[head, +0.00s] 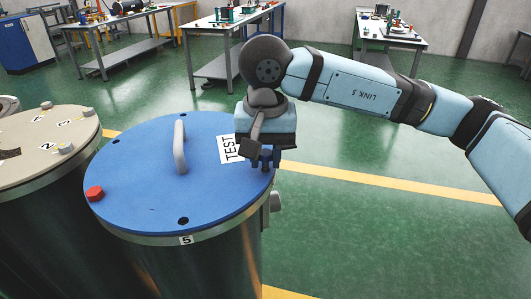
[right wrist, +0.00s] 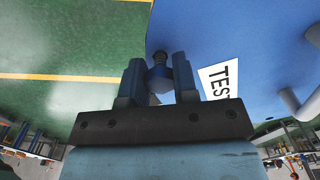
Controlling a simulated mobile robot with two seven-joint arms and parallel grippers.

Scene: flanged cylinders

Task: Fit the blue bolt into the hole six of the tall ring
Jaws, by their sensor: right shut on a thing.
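The tall ring is a tall metal cylinder with a blue flanged lid (head: 145,190), a raised handle and a TEST label. Dark holes show in the lid: a front one (head: 183,221) above a tag reading 5, and one at the left back (head: 116,141). My right gripper (head: 264,155) is at the lid's right edge, shut on the blue bolt (right wrist: 159,82). In the right wrist view the bolt's blue head is between the fingers and its dark shank points beyond them. I cannot tell whether the shank is in a hole; no hole shows under it. My left gripper is out of view.
A red bolt (head: 95,194) sits at the blue lid's left edge. A beige-lidded cylinder (head: 30,150) with several pale bolts stands close on the left. Workbenches (head: 232,25) line the back. Green floor (head: 380,240) to the right is clear.

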